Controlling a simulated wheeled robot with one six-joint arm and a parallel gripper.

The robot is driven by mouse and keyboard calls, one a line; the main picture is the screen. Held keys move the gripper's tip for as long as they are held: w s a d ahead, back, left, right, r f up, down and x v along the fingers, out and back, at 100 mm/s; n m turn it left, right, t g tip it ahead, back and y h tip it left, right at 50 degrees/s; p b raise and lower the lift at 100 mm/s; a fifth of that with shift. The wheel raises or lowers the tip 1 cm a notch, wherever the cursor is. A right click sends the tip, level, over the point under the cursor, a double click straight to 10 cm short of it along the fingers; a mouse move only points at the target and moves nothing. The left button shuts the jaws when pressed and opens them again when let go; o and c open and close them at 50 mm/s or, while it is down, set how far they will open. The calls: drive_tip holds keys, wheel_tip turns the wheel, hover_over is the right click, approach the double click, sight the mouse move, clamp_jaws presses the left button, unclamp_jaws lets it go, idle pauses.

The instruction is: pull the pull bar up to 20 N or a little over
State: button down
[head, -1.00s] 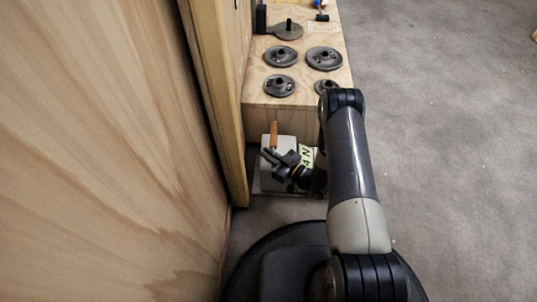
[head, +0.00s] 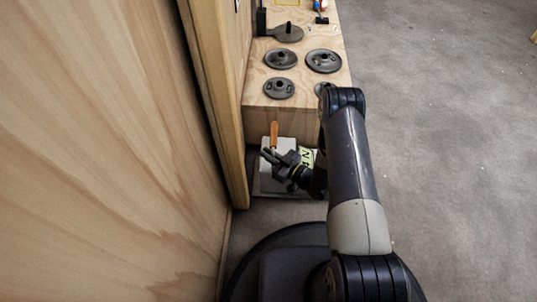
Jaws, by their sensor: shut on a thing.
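The pull bar (head: 274,131) is a short orange-brown handle near the front of the wooden box, seen from above. My gripper (head: 270,156) is at the bar's near end, with its dark fingers shut on it. Below is a pale plate or device (head: 268,183) beside the box's front face. A pale green label (head: 306,157) with dark lettering shows partly behind my gripper. My arm hides part of the device. No force reading can be made out.
A plywood box (head: 300,101) bears several dark round discs, one partly hidden by my arm. A wooden wall and post (head: 218,110) stand close on the left. Grey floor (head: 450,150) is open on the right.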

drive_tip(key=shift+r+p, duration=0.5)
drive_tip(key=shift+r, duration=0.45)
drive_tip(key=shift+f, duration=0.1)
idle(0.4)
drive_tip(key=shift+f+b, duration=1.35)
drive_tip(key=shift+b, duration=0.1)
drive_tip(key=shift+f, duration=0.65)
drive_tip(key=c, duration=1.4)
unclamp_jaws()
drive_tip(key=shift+f, duration=0.15)
drive_tip(key=shift+c, duration=0.2)
drive_tip(key=shift+d, duration=0.1)
drive_tip(key=p+v, duration=0.3)
drive_tip(key=v, duration=0.7)
drive_tip(key=shift+s+d, duration=0.2)
drive_tip(key=shift+d, duration=0.05)
